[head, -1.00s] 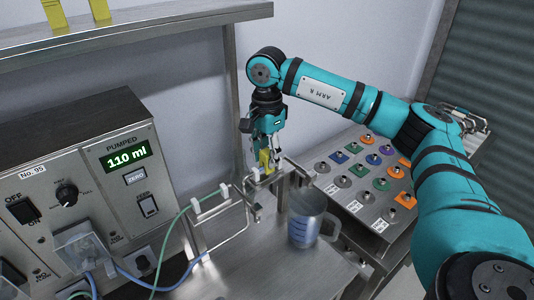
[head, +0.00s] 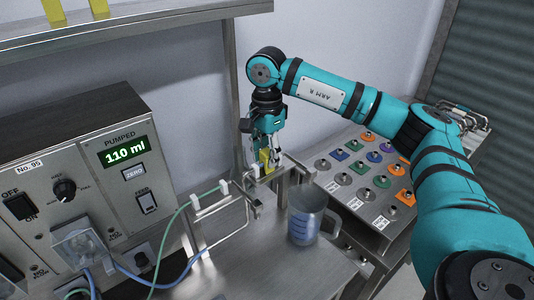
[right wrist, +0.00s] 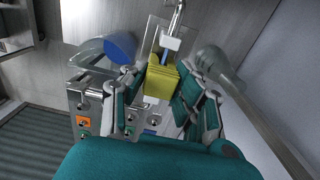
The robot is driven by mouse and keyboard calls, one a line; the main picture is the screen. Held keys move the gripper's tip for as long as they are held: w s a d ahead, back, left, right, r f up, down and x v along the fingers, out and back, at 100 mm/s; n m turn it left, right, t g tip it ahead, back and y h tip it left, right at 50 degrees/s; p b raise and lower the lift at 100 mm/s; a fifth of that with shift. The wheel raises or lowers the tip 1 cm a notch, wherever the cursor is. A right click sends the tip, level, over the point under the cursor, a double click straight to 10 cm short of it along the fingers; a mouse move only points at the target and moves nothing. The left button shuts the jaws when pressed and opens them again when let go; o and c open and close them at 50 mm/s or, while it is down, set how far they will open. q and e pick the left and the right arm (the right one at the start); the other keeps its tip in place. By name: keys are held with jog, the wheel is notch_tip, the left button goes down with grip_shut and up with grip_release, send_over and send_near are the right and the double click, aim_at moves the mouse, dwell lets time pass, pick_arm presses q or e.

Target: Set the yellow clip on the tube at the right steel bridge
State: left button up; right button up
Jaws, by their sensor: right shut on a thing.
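The yellow clip (head: 264,159) is held in my right gripper (head: 268,148), just above or at the right steel bridge (head: 268,180). In the right wrist view the clip (right wrist: 162,79) sits between the two fingers of the gripper (right wrist: 158,92). There it lies over the line of the tube (right wrist: 165,57), between two white blocks (right wrist: 171,42). The clip hides the tube beneath it, so I cannot tell whether it is seated. My left gripper is not in view.
A clear jug (head: 306,216) stands close to the right of the bridge. A second bridge with white blocks (head: 208,201) is to the left, near the pump cabinet (head: 85,185). A sloped steel stand with coloured pieces (head: 365,180) is at the right. A shelf (head: 140,28) runs above.

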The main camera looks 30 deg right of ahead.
jog(key=o, duration=0.9)
jog(key=shift+r, duration=0.25)
notch_tip(320, 180, up, 12)
jog(key=shift+f, duration=0.25)
